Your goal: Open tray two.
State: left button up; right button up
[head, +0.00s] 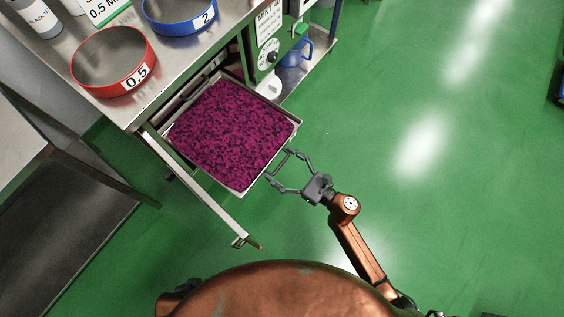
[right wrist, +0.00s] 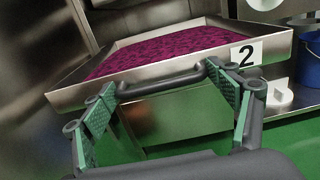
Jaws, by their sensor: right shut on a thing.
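Tray two (head: 272,158) is a metal tray full of dark purple granules. In the head view it sticks out from under the steel bench, with its back part beneath the bench top. Its front (right wrist: 150,84) carries a "2" label (right wrist: 246,54) in the right wrist view. A dark bar handle (right wrist: 165,82) is fixed to that front. My left gripper is not in view.
A metal bar (head: 207,194) with a brass-coloured tip juts out left of the tray. A red ring (head: 85,81) marked 0.5 and a blue ring (head: 179,30) marked 2 stand on the bench. A blue jug (head: 298,51) is on a low shelf.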

jog(key=o, duration=1.7)
jog(key=shift+c, duration=0.2)
jog(key=shift+d, duration=0.1)
jog(key=v, duration=1.2)
